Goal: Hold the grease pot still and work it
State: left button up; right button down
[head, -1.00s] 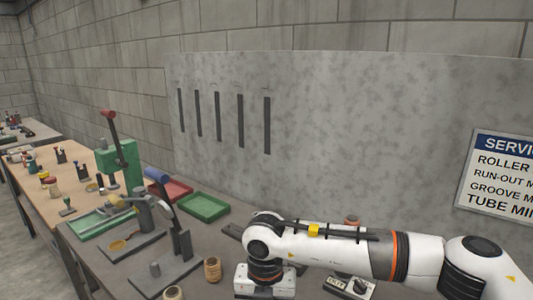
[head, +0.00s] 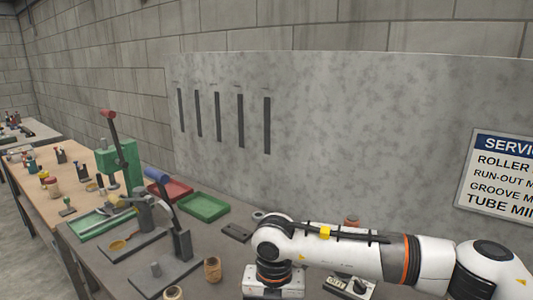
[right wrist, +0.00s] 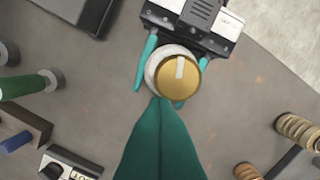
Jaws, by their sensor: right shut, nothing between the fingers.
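The grease pot (right wrist: 178,76) shows from above in the right wrist view, a pale round body with a brass lid that has a light bar on it. My left gripper (right wrist: 172,72) comes from the top of that view, its teal fingers closed against either side of the pot. My right gripper (right wrist: 160,102) is shut and empty; its teal fingers rise from the bottom and their tips overlap the pot's near edge in the picture, touching or not I cannot tell. In the head view my right gripper's body shows at lower centre, its fingertips cut off; the left gripper is out of view.
A bench-top lever tool (head: 178,240), a wooden pot (head: 212,269), a green tray (head: 204,207) and a red tray (head: 172,190) stand on the bench to the left. A small grey box with a knob (head: 350,287) lies below my right arm. A grey board stands behind.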

notch_tip(320, 180, up, 6)
jog(key=shift+w+d, duration=0.15)
jog(key=shift+w, duration=0.2)
dwell(0.4)
notch_tip(320, 180, down, 6)
jog(key=a, duration=0.2)
jog(key=shift+a, duration=0.35)
dwell(0.5)
jog(key=shift+s, duration=0.25)
dwell(0.6)
